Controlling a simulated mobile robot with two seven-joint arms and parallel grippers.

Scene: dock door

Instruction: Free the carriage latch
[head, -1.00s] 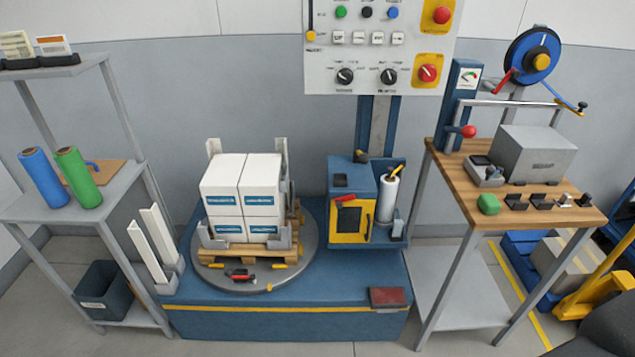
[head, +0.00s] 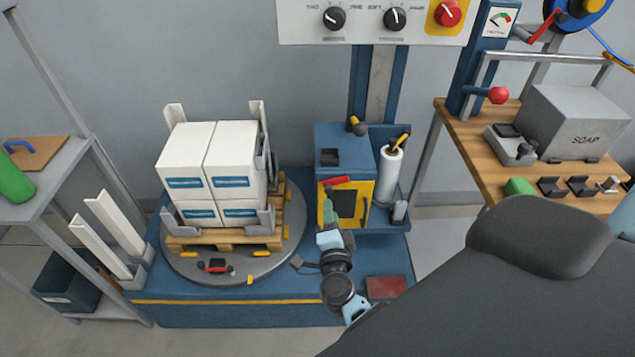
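The film carriage (head: 328,136) is a blue box on the blue mast. A short black-and-yellow knob (head: 356,126) stands on its top at the back. A red handle (head: 337,182) sits at the top of the yellow-framed door (head: 353,205) on its front. I cannot tell for sure which of these is the latch. My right gripper (head: 328,212) has green fingertips and points up just in front of the door's left edge, below the red handle. I cannot tell if it touches the carriage, or whether its fingers are open. My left gripper is out of view.
A white film roll (head: 390,172) stands right of the carriage. White boxes (head: 228,158) sit on a pallet on the round turntable (head: 185,266) to the left. A dark red pedal (head: 386,288) lies low in front. The wooden bench (head: 462,148) is at the right.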

